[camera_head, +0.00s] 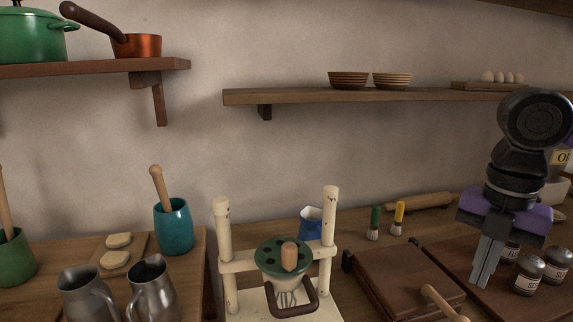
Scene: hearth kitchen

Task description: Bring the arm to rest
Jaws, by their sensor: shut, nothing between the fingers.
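My gripper (484,268) is at the right of the head view, at the end of my arm, pointing down. Its two grey fingers are together, with nothing between them. It hangs in front of the right part of the counter, beside several dark jars. Whether its fingertips touch anything below cannot be told from this view.
Dark labelled jars (527,278) stand just right of my gripper. A brown wooden box (400,280) lies to its left. A cream stand (224,240) with a green disc is at the centre. Metal jugs (152,290) stand at left. Shelves (300,97) run along the wall.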

